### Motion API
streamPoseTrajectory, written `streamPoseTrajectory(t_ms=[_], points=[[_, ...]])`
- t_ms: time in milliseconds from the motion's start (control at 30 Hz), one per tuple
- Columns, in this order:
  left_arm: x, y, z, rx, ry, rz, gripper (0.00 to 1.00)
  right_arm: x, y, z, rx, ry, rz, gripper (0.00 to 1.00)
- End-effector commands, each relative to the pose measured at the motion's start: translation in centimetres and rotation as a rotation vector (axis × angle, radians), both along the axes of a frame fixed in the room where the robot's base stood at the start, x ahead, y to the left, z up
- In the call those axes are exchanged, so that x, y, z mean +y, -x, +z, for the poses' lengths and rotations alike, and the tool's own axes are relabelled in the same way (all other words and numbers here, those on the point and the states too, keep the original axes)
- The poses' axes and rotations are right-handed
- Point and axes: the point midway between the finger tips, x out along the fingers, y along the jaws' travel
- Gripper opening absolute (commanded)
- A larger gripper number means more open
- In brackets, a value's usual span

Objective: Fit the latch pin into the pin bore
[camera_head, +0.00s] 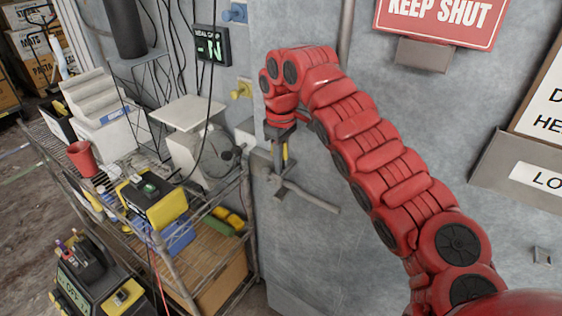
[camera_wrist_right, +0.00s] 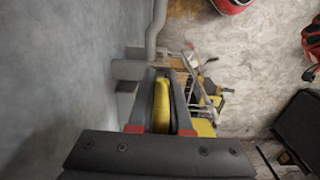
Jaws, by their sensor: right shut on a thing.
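My right gripper (camera_head: 280,148) points down beside the grey door latch at the left edge of the freezer door. It is shut on a yellow piece, which I take for the latch pin (camera_head: 285,151). In the right wrist view the yellow latch pin (camera_wrist_right: 161,104) stands between the two dark fingers of the right gripper (camera_wrist_right: 160,118). The latch handle (camera_head: 312,197) slants down to the right below the gripper. In the right wrist view a grey latch part (camera_wrist_right: 128,70) lies just beyond the fingertips. I cannot make out the pin bore. My left gripper is out of view.
A wire rack (camera_head: 240,190) stands left of the latch, holding a white device (camera_head: 200,150), a yellow-and-black box (camera_head: 153,200) and a red cup (camera_head: 82,158). Dark cables hang down the wall near it. The grey door (camera_head: 330,260) is clear below the handle.

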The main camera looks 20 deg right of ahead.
Motion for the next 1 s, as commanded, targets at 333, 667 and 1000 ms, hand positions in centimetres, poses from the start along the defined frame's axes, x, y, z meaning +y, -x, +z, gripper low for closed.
streamPoseTrajectory(t_ms=[333, 667, 1000], points=[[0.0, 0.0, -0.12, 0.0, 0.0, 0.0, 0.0, -0.01, 0.0, -0.13, 0.0, 0.0, 0.0, 0.0], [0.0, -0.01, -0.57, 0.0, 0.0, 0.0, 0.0, -0.03, 0.0, -0.64, 0.0, 0.0, 0.0, 0.0], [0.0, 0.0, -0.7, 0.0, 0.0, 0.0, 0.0, -0.01, 0.02, -0.82, 0.001, -0.001, 0.0, 0.47]])
